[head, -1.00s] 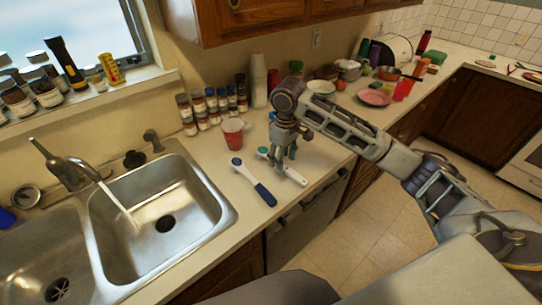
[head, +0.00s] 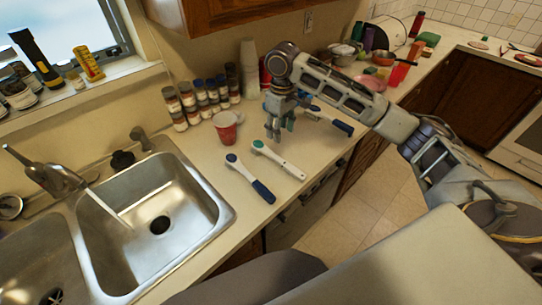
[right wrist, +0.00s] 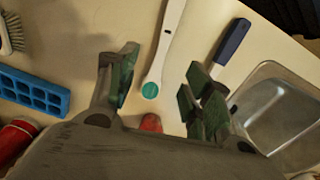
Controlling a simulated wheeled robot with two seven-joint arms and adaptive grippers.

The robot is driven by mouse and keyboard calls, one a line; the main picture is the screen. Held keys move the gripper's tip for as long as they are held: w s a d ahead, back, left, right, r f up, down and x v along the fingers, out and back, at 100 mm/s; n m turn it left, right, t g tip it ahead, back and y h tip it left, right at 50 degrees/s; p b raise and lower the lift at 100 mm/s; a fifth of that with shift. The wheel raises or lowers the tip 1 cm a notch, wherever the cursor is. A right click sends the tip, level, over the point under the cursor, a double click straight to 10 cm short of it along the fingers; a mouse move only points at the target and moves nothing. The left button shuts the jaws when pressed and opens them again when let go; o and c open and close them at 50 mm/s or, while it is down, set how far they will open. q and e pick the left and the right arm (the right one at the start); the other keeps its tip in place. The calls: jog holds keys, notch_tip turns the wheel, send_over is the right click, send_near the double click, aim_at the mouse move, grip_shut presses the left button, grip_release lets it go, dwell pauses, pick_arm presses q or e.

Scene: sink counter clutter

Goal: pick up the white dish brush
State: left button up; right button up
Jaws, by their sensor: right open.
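The white dish brush (head: 281,161) lies flat on the counter, with a teal end toward the red cup and its white handle toward the front edge. In the right wrist view the white handle (right wrist: 167,42) runs away from the gap between my fingers, its teal disc near the gap. My right gripper (head: 280,135) is open and empty, above and just behind the brush in the head view. Its two fingers (right wrist: 162,78) stand apart in the wrist view. I cannot tell its exact height. My left gripper is not in view.
A navy-handled brush (head: 250,179) lies left of it, and another navy-handled tool (head: 335,122) lies right. A red cup (head: 226,127) and several spice jars (head: 205,98) stand behind. The sink (head: 150,215) is left. A blue tray (right wrist: 33,91) shows in the wrist view.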

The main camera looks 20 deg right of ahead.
send_over(277, 158)
jog(key=shift+d+f, duration=0.2)
jog(key=shift+f, duration=2)
jog(key=shift+d+f, duration=0.2)
jog(key=shift+f, duration=1.95)
jog(key=shift+f, duration=0.1)
jog(key=shift+a+f+p, duration=0.15)
jog(key=shift+f+p, duration=0.15)
jog(key=shift+f, duration=0.95)
jog(key=shift+a+f+p, duration=0.15)
jog(key=shift+f+p, duration=0.15)
jog(key=shift+f, duration=0.95)
jog(key=shift+c, duration=0.4)
grip_shut()
jog(key=shift+r, duration=0.1)
notch_tip(277, 158, up, 10)
jog(key=shift+b, duration=0.4)
